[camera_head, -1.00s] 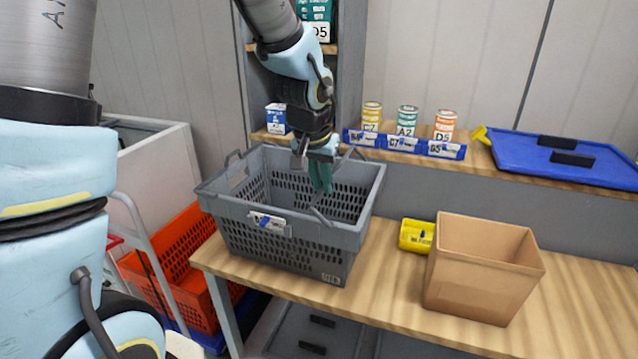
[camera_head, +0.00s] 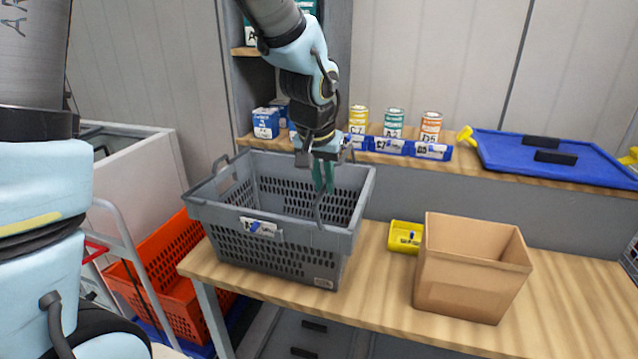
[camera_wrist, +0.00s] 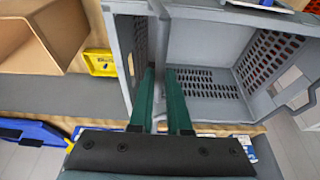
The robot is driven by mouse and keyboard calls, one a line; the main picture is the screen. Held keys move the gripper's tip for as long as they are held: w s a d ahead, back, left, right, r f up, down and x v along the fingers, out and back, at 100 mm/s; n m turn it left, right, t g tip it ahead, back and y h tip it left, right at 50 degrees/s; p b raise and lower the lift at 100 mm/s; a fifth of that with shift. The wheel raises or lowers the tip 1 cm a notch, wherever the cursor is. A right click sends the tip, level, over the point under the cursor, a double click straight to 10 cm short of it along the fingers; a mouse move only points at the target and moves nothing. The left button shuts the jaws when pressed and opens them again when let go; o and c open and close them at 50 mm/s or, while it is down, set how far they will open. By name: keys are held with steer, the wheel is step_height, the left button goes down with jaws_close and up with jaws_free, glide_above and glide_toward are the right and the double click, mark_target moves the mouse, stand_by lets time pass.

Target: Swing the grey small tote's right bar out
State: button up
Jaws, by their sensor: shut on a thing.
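The grey small tote (camera_head: 290,268) stands on the wooden table, with a label on its front wall. Its right bar (camera_head: 318,212) shows as a thin grey bar over the right part of the tote's opening. My gripper (camera_head: 322,188) reaches down from above, its green fingers over the right half of the opening. In the wrist view my gripper's two green fingers (camera_wrist: 160,72) are on either side of the bar (camera_wrist: 158,40), and they are shut on it. The fingers partly hide the bar's held part. The tote's left bar (camera_head: 222,164) stands up at the left rim.
A brown open box (camera_head: 465,285) and a small yellow bin (camera_head: 404,237) stand right of the tote. Cans (camera_head: 394,122) and blue bins (camera_head: 390,146) line the shelf behind, beside a blue lid (camera_head: 560,165). An orange tote (camera_head: 165,290) is lower left.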

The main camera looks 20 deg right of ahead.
steer(key=shift+s+d, duration=0.55)
steer(key=shift+s+d+f+b, duration=0.35)
steer(key=shift+s+d+b, duration=0.35)
steer(key=shift+b, duration=0.3)
